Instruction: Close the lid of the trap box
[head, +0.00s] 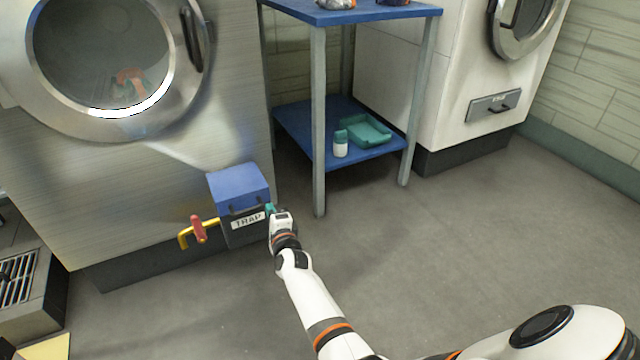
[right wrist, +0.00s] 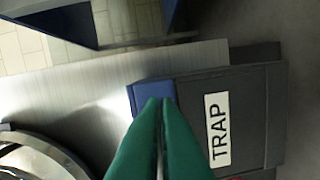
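The trap box (head: 240,232) is a dark grey box on the front of the left steel machine, with a white TRAP label (head: 248,220). Its blue lid (head: 238,184) lies over the top; I cannot tell whether it sits fully flush. My right gripper (head: 270,209) is at the box's right front corner, just below the lid. In the right wrist view, its green fingers (right wrist: 161,100) are together with nothing visible between them, their tips over the lid's blue edge (right wrist: 138,96). The box's grey face (right wrist: 255,110) is beside them. My left gripper is not in view.
A yellow pipe with a red handle (head: 199,229) sticks out left of the box. A blue shelf stand (head: 319,120) is close on the right, with a white bottle (head: 341,149) and teal tray (head: 366,133). The floor (head: 450,235) at right is clear.

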